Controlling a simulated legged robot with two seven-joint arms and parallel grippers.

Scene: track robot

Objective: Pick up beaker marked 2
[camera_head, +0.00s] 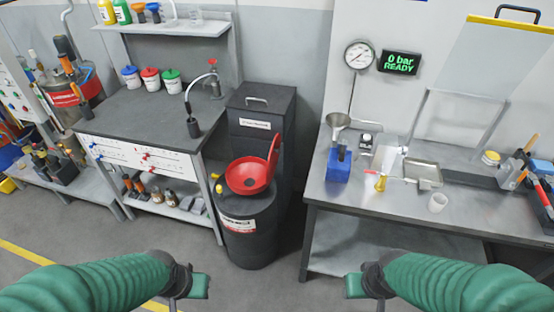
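No beaker with a readable number 2 shows in the head view. My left gripper (199,286) is low in the picture, left of centre, over the floor. My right gripper (355,286) is low, right of centre, in front of the right bench. Both are apart from any object, and their finger gaps cannot be made out.
A black drum (249,225) with a red funnel (250,174) stands between the benches. The floor in front is clear.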

